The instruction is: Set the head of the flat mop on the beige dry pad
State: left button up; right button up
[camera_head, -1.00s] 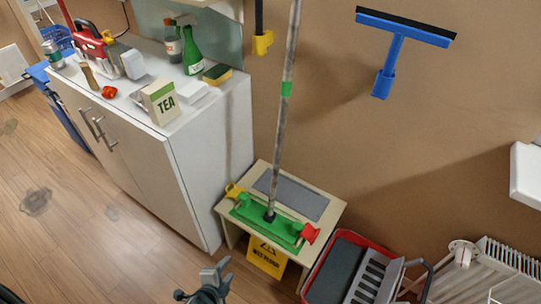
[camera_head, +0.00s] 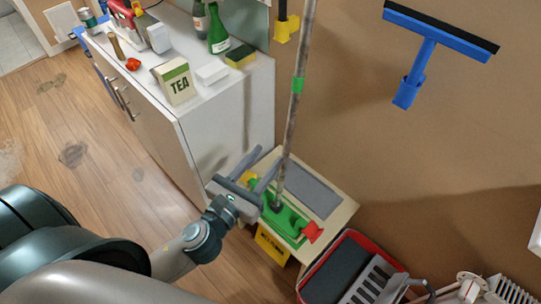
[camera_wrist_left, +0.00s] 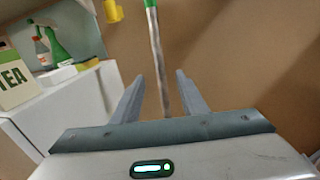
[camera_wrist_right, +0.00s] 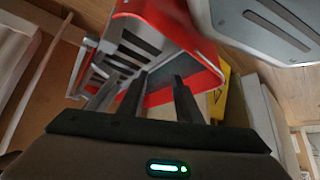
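The flat mop's grey pole (camera_head: 296,100) has a green band and stands up, leaning slightly. Its green head (camera_head: 284,222) lies on the front part of a low beige stand (camera_head: 345,208). A separate beige dry pad cannot be made out; a grey panel (camera_head: 314,190) shows behind the head. My left gripper (camera_head: 268,154) is open beside the lower pole and hides part of the head's left end. In the left wrist view, the pole (camera_wrist_left: 157,65) shows between the open fingers (camera_wrist_left: 160,75), not gripped. My right gripper (camera_wrist_right: 161,76) is open and empty in its wrist view.
A white cabinet (camera_head: 225,120) with a tea box (camera_head: 175,82) and bottles stands left of the stand. A red bucket (camera_head: 310,287) with a grey wringer is at front right. A yellow sign (camera_head: 271,246) is under the stand. A blue squeegee (camera_head: 425,50) hangs on the wall.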

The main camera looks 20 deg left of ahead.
aim_at(290, 129)
pick_arm(q)
jog(key=shift+w+a, duration=0.15)
jog(key=shift+a, duration=0.05)
pick_arm(e)
jog(key=shift+a, duration=0.15)
pick_arm(q)
jog(key=w, duration=0.3)
jog(key=w+d+p, duration=0.1)
jog(key=w, duration=0.3)
jog(key=w+d+p, duration=0.1)
jog(key=w, duration=0.2)
jog(key=shift+w, duration=0.15)
jog(key=w+p, duration=0.1)
jog(key=w, duration=0.6)
jog(key=shift+d, duration=0.15)
pick_arm(e)
jog(key=s+d+f+g, duration=0.3)
jog(key=s, duration=0.6)
jog(key=shift+s+d+f+h, duration=0.15)
jog(key=shift+d+f+h, duration=0.2)
jog(key=shift+h, duration=0.05)
pick_arm(q)
jog(key=shift+f, duration=0.1)
